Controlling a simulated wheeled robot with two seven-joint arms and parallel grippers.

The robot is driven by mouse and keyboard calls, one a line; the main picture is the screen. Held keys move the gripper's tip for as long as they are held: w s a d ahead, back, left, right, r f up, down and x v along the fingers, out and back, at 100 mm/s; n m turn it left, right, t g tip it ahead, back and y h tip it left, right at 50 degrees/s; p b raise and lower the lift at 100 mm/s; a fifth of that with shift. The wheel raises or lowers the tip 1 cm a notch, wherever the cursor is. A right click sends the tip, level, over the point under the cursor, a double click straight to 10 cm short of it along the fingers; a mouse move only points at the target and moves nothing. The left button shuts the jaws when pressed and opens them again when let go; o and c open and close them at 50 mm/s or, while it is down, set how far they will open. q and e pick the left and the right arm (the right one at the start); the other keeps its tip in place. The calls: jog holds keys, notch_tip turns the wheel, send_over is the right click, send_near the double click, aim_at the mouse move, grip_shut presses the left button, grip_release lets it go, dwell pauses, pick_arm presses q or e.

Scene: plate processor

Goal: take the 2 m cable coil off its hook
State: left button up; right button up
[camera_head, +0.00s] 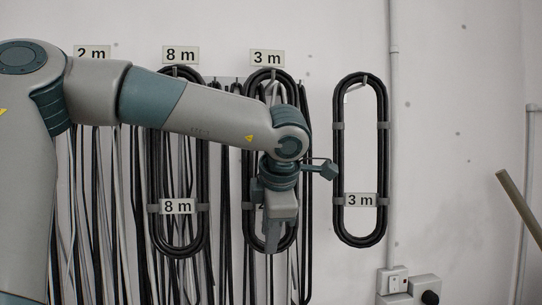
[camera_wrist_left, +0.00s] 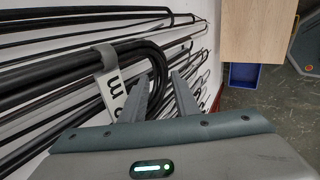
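The middle black coil (camera_head: 248,165) hangs on a hook under the wall sign "3 m". Its own tag is mostly hidden by my gripper; I cannot read its number for sure. My left gripper (camera_head: 272,248) points down in front of this coil's lower half. In the left wrist view the fingers (camera_wrist_left: 163,95) are apart, with the coil's rounded end (camera_wrist_left: 157,62) at the gap between them. I cannot tell whether they touch it. The coil's tag (camera_wrist_left: 112,84) shows an "m" there; its number is out of sight. My right gripper is not in view.
A coil tagged "8 m" (camera_head: 154,165) hangs to the left, and one tagged "3 m" (camera_head: 338,160) to the right. Several loose cables hang behind at the left. A wall sign "2 m" (camera_head: 92,52) is partly covered by my arm. A pipe (camera_head: 393,150) and sockets (camera_head: 395,280) are at right.

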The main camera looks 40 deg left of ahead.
pick_arm(q)
jog(key=shift+p+x, duration=0.3)
jog(key=shift+x, duration=0.85)
grip_shut()
jog(key=shift+r, duration=0.2)
